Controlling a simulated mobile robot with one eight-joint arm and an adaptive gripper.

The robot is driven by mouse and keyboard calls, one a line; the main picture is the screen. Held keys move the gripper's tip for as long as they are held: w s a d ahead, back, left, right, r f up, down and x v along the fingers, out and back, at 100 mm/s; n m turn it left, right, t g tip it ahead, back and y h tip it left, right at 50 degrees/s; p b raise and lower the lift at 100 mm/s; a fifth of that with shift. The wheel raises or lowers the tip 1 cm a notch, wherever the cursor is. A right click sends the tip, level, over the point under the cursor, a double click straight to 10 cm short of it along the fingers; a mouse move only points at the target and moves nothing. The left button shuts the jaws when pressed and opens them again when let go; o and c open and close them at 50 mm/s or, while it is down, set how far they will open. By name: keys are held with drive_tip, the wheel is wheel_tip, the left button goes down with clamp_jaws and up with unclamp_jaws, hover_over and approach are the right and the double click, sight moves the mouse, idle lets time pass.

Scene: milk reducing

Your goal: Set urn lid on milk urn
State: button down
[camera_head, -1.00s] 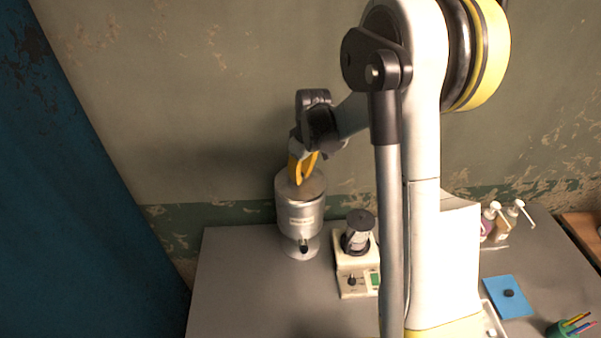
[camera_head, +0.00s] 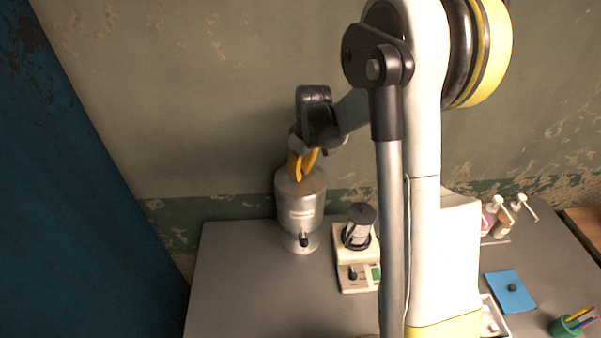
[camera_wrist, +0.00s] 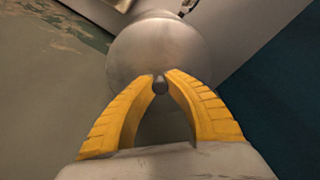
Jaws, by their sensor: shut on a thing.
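The milk urn (camera_head: 302,213) is a silver metal cylinder with a tap at its front, upright at the back left of the grey table. My gripper (camera_head: 299,178) is directly over its top, with yellow fingers pointing down. In the wrist view my gripper (camera_wrist: 161,82) is shut on the small dark knob of the urn lid (camera_wrist: 158,50), a round grey metal disc. The lid also shows at the top of the urn in the head view (camera_head: 313,183). It looks level there; whether it is fully seated on the rim cannot be told.
A white device with a dark-topped cylinder (camera_head: 358,231) stands close to the urn's right. Pump bottles (camera_head: 503,222), a blue pad (camera_head: 510,292) and a green pencil cup (camera_head: 565,327) are at the right. The wall is close behind; the table's front left is clear.

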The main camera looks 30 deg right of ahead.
idle(0.8)
drive_tip(key=c, duration=0.8)
unclamp_jaws()
drive_tip(key=shift+r+p, duration=1.4)
drive_tip(key=shift+r, duration=1.6)
drive_tip(key=shift+f, duration=0.1)
